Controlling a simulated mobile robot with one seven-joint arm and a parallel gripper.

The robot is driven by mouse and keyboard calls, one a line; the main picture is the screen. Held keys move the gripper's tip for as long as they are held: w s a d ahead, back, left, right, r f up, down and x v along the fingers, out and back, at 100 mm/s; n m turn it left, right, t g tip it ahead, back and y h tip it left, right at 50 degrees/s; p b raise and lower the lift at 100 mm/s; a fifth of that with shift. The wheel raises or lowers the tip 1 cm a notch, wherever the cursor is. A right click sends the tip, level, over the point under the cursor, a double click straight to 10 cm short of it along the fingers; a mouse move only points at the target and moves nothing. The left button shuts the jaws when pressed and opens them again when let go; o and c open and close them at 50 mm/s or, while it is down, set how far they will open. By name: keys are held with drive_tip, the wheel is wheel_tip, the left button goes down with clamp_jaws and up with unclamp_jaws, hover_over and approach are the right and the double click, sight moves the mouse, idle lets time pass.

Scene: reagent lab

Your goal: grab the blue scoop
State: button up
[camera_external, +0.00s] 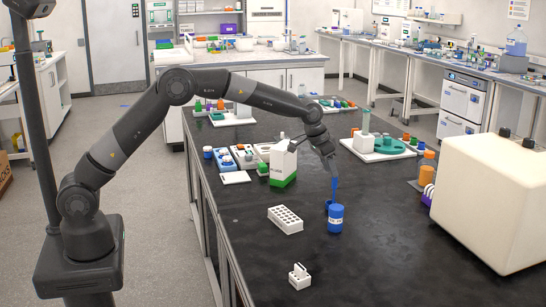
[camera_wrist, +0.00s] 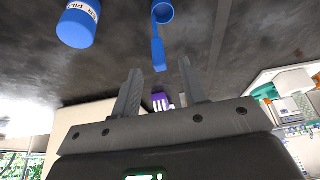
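The blue scoop (camera_external: 335,188) is on the black bench, with its handle pointing up towards my gripper. In the wrist view, its round cup and long handle (camera_wrist: 158,45) show, and the handle's end lies between the tips of my two fingers. My gripper (camera_wrist: 161,70) is open, with a gap visible on both sides of the handle. In the external view, my gripper (camera_external: 333,168) is just above the handle, pointing down. A blue labelled bottle (camera_external: 335,219) stands close by the scoop's cup and also shows in the wrist view (camera_wrist: 77,25).
A white rack (camera_external: 286,219) and a small white holder (camera_external: 299,276) are on the bench near me. A white and green container (camera_external: 283,163) stands behind left. A large cream box (camera_external: 490,195) is at right. The bench front is mostly clear.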

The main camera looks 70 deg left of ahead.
sight(333, 180)
drive_tip(key=x, duration=0.7)
drive_tip(key=shift+s+d+f, duration=0.1)
drive_tip(key=shift+s+f, duration=0.05)
drive_tip(key=shift+f, duration=0.05)
drive_tip(key=shift+c, duration=0.2)
clamp_jaws()
